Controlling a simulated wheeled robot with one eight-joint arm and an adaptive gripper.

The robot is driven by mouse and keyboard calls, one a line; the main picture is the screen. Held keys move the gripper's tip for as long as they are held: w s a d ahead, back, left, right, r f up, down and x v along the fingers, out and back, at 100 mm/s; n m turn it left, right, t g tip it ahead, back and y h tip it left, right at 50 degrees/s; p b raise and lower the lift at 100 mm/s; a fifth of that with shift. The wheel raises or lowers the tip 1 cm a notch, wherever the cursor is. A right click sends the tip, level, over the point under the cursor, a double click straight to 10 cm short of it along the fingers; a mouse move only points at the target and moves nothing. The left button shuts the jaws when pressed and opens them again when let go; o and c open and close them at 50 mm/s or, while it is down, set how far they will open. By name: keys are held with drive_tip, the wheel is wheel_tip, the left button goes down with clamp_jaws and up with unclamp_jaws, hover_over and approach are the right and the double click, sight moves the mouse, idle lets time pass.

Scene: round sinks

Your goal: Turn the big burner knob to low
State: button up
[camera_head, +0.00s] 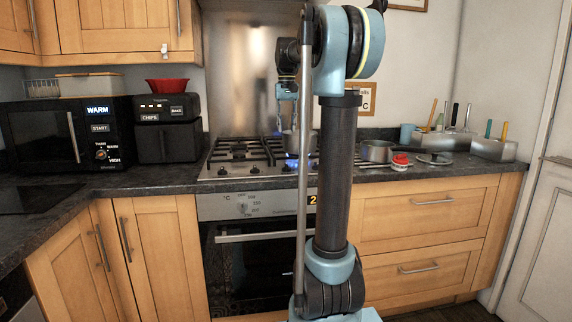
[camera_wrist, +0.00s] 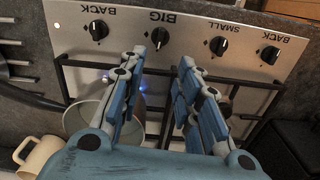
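The big burner knob (camera_wrist: 160,37) is a black dial under the upside-down label BIG on the steel panel, in the wrist view. Its pointer stands roughly upright in the picture; I cannot read its setting. My gripper (camera_wrist: 162,62) is open and empty. Its two blue fingers lie either side of the knob's line, with their tips just short of the knob in the picture; I cannot tell whether they touch it. In the head view, my gripper (camera_head: 288,112) hangs over the hob (camera_head: 238,158), partly hidden by my arm.
A SMALL knob (camera_wrist: 218,46) and two BACK knobs (camera_wrist: 98,30) (camera_wrist: 269,54) flank the big one. A pot (camera_wrist: 88,114) stands close to the left finger, with blue flame glow beside it. A saucepan (camera_head: 376,151) and red item (camera_head: 401,159) sit to the right.

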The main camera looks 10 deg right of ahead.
sight(286, 164)
wheel_tip(286, 164, down, 15)
drive_tip(key=shift+r, duration=0.1)
idle(0.4)
clamp_jaws()
